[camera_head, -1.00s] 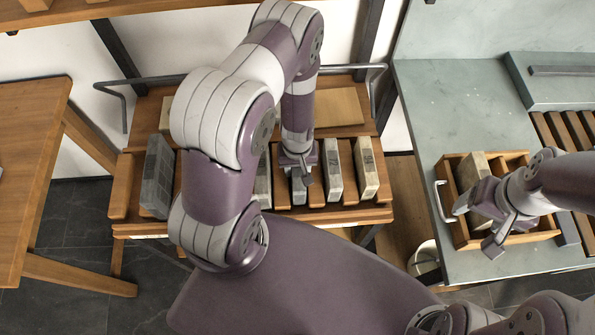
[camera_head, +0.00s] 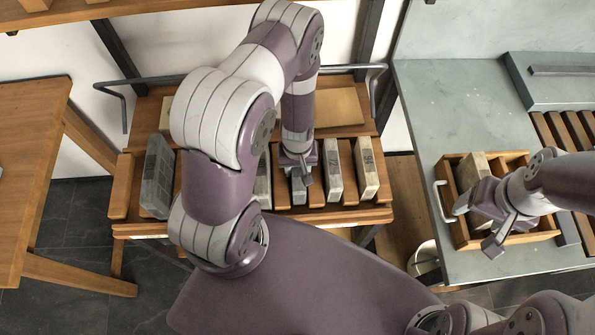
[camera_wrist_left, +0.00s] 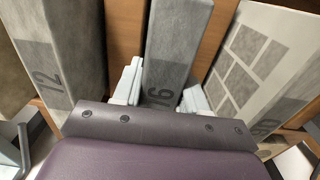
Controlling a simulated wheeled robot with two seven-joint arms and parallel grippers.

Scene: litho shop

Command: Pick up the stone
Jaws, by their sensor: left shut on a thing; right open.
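The stone (camera_head: 299,188) is a narrow grey slab standing on edge in a slot of the wooden rack (camera_head: 345,214). In the left wrist view the stone (camera_wrist_left: 178,40) shows a dark end band with a number that looks like 76. My left gripper (camera_head: 298,172) points down over it, and its pale fingers (camera_wrist_left: 160,92) sit on either side of the slab, shut on it. The stone's lower part is hidden in the slot. My right gripper (camera_head: 478,226) is open above the wooden crate (camera_head: 462,228) on the bench at right.
Neighbouring slabs stand close by: one marked 72 (camera_wrist_left: 45,60) at left and a paler patterned one (camera_wrist_left: 250,60) at right. A larger grey slab (camera_head: 157,175) stands at the rack's left end. A metal rail (camera_head: 350,68) runs behind the rack.

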